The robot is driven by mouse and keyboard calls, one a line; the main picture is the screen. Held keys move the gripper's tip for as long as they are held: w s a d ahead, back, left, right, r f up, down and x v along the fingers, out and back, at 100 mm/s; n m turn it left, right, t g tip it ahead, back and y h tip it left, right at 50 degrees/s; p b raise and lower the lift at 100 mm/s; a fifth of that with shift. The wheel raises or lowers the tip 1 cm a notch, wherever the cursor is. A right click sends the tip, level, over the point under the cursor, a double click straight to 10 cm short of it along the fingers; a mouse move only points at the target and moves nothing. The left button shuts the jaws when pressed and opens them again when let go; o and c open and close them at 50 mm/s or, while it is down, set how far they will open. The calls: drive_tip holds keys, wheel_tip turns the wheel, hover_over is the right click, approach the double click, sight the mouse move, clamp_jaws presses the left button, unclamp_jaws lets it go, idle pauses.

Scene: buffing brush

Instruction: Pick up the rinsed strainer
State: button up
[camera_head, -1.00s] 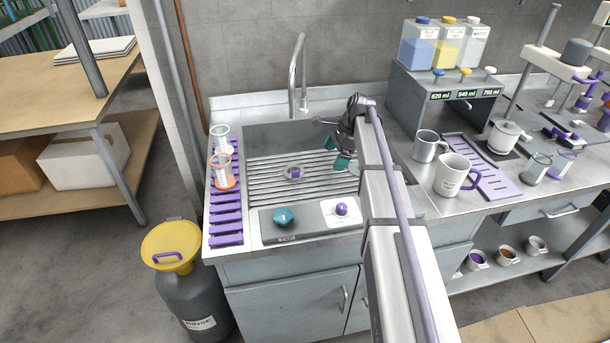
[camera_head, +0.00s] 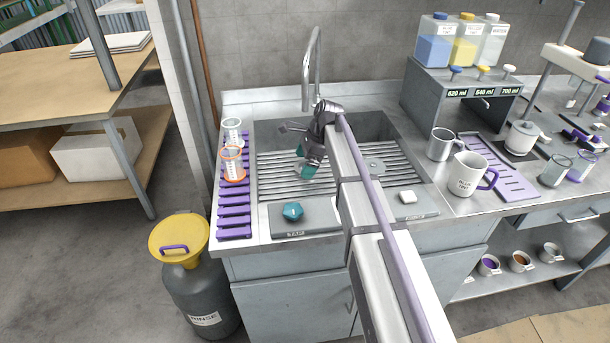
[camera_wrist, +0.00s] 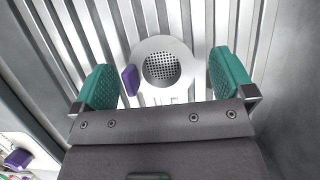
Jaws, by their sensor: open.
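The strainer (camera_wrist: 178,51) is a round, pale metal disc with a perforated dark centre and a purple tab on its left side. In the wrist view it lies on the ribbed drainboard between my gripper's (camera_wrist: 160,66) two teal finger pads. The pads are wide apart, with a gap on each side of the disc.
A faucet (camera_head: 312,70) stands behind. Beakers (camera_head: 233,165) stand on a purple rack (camera_head: 235,212) at left. A teal knob (camera_head: 293,211) sits in front.

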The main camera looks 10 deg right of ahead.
drive_tip(key=shift+f, duration=0.1)
drive_tip(key=c, duration=1)
drive_tip(key=shift+c, duration=0.2)
drive_tip(key=shift+p, duration=0.35)
